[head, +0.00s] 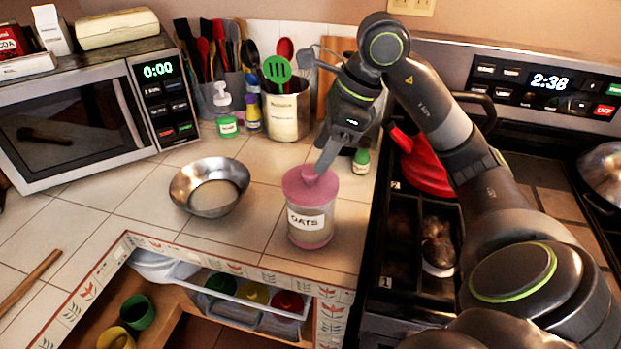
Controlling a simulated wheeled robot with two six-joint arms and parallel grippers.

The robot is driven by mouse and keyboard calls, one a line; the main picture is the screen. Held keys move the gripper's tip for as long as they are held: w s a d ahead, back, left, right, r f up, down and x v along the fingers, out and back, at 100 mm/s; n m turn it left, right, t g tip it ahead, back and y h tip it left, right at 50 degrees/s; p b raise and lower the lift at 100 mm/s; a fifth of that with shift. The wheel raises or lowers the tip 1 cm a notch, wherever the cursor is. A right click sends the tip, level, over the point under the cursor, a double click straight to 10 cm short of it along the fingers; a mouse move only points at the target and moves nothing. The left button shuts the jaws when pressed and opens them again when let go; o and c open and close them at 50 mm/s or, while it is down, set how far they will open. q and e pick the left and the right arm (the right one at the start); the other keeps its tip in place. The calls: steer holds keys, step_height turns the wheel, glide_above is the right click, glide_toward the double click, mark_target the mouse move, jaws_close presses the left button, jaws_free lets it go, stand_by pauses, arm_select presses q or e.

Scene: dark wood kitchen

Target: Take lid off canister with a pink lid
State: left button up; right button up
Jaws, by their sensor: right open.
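The canister (311,231) stands upright on the tiled counter, right of the metal bowl, with a label reading "OATS". Its pink lid (298,190) sits on top of it, with a small pink knob (309,172) in the middle. My right gripper (322,168) reaches down from above, its fingertips at the knob. It is open; the far finger is partly hidden, and I cannot tell whether the fingers touch the knob. My left gripper is not in view.
A metal bowl (210,187) stands left of the canister. Utensil crocks (287,115) and small bottles stand behind. A microwave (80,115) is at the left. The stove (420,270) with a red kettle (424,165) is at the right. An open drawer (240,292) lies below the counter edge.

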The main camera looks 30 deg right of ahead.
mark_target(311, 172)
steer(key=p+x, duration=0.1)
steer(key=x, duration=0.4)
steer(key=shift+r, duration=0.1)
steer(key=c, duration=1)
steer(key=shift+c, duration=0.2)
